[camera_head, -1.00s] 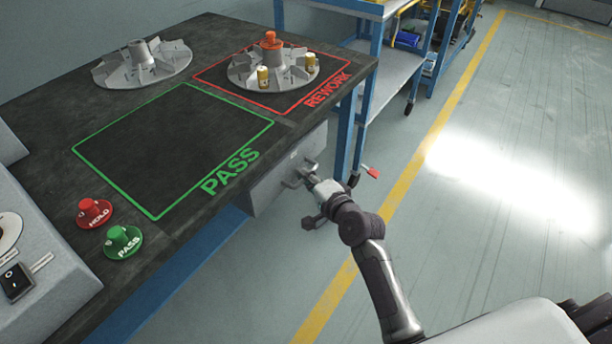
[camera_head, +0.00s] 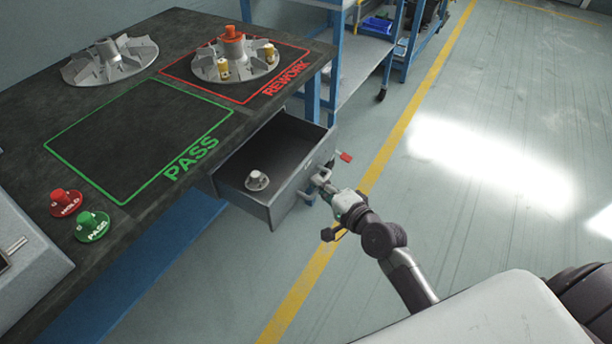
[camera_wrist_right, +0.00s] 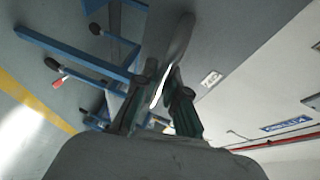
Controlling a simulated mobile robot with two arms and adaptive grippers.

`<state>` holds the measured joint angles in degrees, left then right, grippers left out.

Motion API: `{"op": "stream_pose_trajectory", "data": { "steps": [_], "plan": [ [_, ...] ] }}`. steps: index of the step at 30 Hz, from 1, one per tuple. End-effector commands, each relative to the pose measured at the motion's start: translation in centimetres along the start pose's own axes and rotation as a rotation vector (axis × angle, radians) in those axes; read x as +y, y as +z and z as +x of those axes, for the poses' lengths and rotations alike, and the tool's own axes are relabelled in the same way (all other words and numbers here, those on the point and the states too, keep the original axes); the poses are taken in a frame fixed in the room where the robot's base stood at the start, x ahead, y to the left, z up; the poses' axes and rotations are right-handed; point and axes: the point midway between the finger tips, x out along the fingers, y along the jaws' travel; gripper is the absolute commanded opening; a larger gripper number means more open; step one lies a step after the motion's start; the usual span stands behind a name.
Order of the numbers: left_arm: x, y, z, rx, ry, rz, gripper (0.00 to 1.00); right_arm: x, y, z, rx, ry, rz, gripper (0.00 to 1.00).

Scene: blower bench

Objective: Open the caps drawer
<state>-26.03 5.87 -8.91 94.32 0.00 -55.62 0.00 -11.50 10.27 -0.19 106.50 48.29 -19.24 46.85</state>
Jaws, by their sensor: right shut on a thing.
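The grey caps drawer (camera_head: 268,203) under the bench is pulled out, its inside showing. One small cap with a pale top and wide base (camera_head: 257,180) stands on the drawer floor. My right gripper (camera_head: 320,183) is at the drawer front, shut on the drawer handle, which it partly hides. In the right wrist view, the fingers of the right gripper (camera_wrist_right: 160,98) close around a grey bar-like part, seen close up. My left gripper is not in view.
The dark bench top (camera_head: 110,137) carries a green PASS outline, a red REWORK outline, two finned impellers (camera_head: 110,62) (camera_head: 234,60), and red and green knobs (camera_head: 66,202) (camera_head: 92,226). A blue shelf unit (camera_head: 365,50) stands behind. The floor right of the drawer is clear.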

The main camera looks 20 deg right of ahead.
Motion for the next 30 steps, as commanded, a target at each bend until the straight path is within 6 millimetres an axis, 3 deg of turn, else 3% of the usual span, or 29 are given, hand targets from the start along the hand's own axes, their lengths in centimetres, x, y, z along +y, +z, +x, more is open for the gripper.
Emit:
{"op": "stream_pose_trajectory", "data": {
  "steps": [3, 9, 22, 23, 27, 30],
  "plan": [
    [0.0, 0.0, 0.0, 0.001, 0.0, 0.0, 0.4, 0.6, -0.6, -1.7, -0.002, 0.005, -0.004, 0.0],
    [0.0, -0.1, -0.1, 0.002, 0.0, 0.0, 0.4, 0.8, -1.2, -3.2, -0.002, 0.004, -0.001, 0.0],
    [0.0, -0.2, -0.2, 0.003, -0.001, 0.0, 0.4, 0.9, -1.4, -3.5, -0.001, 0.002, 0.0, 0.0],
    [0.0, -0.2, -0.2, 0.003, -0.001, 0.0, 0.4, 0.9, -1.4, -3.5, -0.001, 0.002, 0.0, 0.12],
    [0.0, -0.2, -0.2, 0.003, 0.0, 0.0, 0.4, 0.8, -1.4, -3.5, -0.001, 0.002, 0.0, 0.36],
    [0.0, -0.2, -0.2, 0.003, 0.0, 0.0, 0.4, 0.8, -1.4, -3.5, -0.001, 0.001, 0.0, 0.37]
  ]
}}
